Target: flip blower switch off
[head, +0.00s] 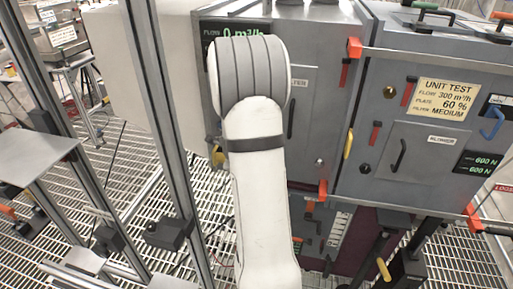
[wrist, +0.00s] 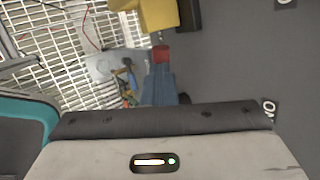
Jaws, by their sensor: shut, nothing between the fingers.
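In the wrist view, a yellow block-like handle (wrist: 157,14), apparently the blower switch, is at the top edge beside a dark mount (wrist: 188,15) on the grey panel. My gripper (wrist: 161,55) shows as blue-grey fingers with a red tip, shut and empty. Its tip is just below the yellow handle; I cannot tell whether they touch. An "ON" label (wrist: 268,108) reads upside down at right. Another label (wrist: 283,3) is cut off above. In the head view, my arm hides the gripper; a yellow part (head: 218,157) shows at its left edge. The flow display (head: 240,33) reads 0 m³/h.
The grey cabinet (head: 330,130) stands close behind my arm. A right-hand unit (head: 425,140) carries handles, knobs and a "UNIT TEST" sign (head: 441,98). Metal posts (head: 160,110) rise at left over open grating (head: 115,165). Small tools (wrist: 128,80) lie low in the wrist view.

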